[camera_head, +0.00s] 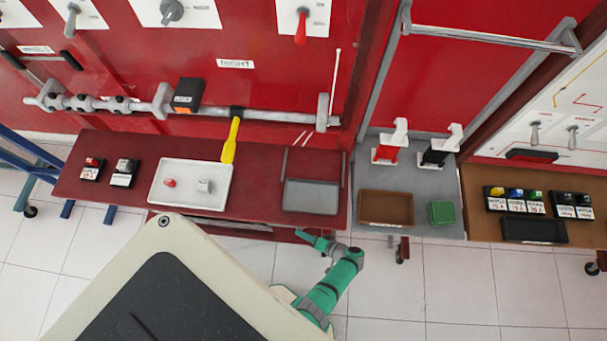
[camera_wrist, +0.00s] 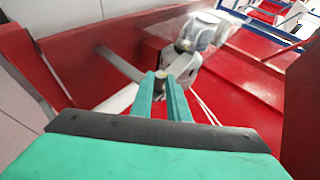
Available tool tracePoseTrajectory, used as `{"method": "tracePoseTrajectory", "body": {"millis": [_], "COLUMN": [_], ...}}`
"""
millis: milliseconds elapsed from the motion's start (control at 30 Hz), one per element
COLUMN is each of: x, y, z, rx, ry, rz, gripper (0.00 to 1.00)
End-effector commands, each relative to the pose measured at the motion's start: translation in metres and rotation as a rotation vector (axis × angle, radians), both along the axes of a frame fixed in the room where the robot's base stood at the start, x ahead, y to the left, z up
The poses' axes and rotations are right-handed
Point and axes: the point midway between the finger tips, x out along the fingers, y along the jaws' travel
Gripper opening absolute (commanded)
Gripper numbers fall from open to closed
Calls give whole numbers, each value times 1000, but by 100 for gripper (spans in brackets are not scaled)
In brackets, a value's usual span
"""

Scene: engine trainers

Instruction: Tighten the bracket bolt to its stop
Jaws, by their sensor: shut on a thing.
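In the wrist view, my gripper (camera_wrist: 162,88) has its two teal fingers close together around a small bolt (camera_wrist: 161,74) with a dull round head. The bolt stands at the inner end of a light grey bracket arm (camera_wrist: 185,62), beside a grey cylindrical fitting (camera_wrist: 204,30). The fingers hide the bolt's lower part, so I cannot tell how deep it sits. In the head view my teal arm bends up to the front edge of the red bench (camera_head: 260,165). The bolt and bracket cannot be made out there.
A grey pipe (camera_head: 265,117) runs behind. Red panels (camera_wrist: 240,80) stand close around my gripper. A grey side table (camera_head: 440,225) adjoins on the right.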

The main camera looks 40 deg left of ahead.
Motion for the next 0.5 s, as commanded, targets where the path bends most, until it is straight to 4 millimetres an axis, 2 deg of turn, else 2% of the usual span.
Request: {"method": "tracePoseTrajectory", "body": {"millis": [500], "x": [-1], "y": [-2], "z": [-3], "rx": [92], "ry": [62], "rz": [-1], "gripper": [0]}}
